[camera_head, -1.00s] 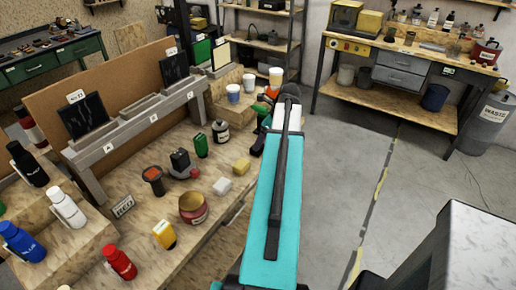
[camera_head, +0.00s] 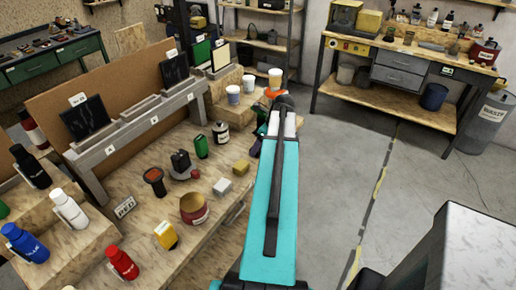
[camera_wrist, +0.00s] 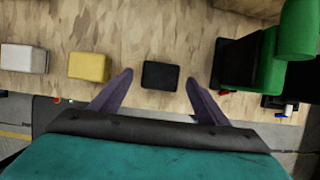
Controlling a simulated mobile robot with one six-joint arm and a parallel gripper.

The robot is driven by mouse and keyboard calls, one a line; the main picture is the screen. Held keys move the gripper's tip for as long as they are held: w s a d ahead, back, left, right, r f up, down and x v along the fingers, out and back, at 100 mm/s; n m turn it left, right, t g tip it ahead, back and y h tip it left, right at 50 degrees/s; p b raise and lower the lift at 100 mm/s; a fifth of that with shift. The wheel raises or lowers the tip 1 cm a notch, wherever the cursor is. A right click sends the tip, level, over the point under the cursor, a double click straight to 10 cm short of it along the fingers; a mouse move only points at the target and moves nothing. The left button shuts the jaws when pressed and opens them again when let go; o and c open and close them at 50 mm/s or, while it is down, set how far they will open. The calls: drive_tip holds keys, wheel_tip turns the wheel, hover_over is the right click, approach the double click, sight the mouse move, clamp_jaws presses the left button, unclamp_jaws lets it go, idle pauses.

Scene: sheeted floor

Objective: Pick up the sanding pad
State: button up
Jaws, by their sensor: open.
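A small dark block (camera_wrist: 160,76), which looks like the sanding pad, lies on the wooden bench top near its front edge in the wrist view. My gripper (camera_wrist: 159,78) is open and empty. Its two dark fingers point toward the block, one to each side, with visible gaps between. I cannot tell the height of the fingertips above the bench. In the head view, part of my gripper (camera_head: 257,148) shows beside my teal arm, which hides the dark block there.
Left of the dark block are a yellow block (camera_wrist: 89,67) and a white block (camera_wrist: 24,58). A green and black object (camera_wrist: 262,60) stands close on the right. The wooden bench (camera_head: 150,213) also holds a red-gold jar (camera_head: 193,209) and several bottles. Open floor (camera_head: 345,200) lies right.

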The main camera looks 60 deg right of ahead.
drive_tip(key=shift+x, duration=0.95)
drive_tip(key=c, duration=1.1)
drive_tip(key=shift+c, duration=0.2)
drive_tip(key=shift+r, duration=0.2)
drive_tip(key=shift+r+b, duration=0.65)
drive_tip(key=shift+r, duration=0.8)
drive_tip(key=s+d+b, duration=0.2)
drive_tip(key=s, duration=0.5)
drive_tip(key=s+d+r+b, duration=0.1)
drive_tip(key=s+b, duration=0.1)
drive_tip(key=s, duration=0.6)
drive_tip(key=shift+s+d+r, duration=0.3)
drive_tip(key=shift+d+r, duration=0.05)
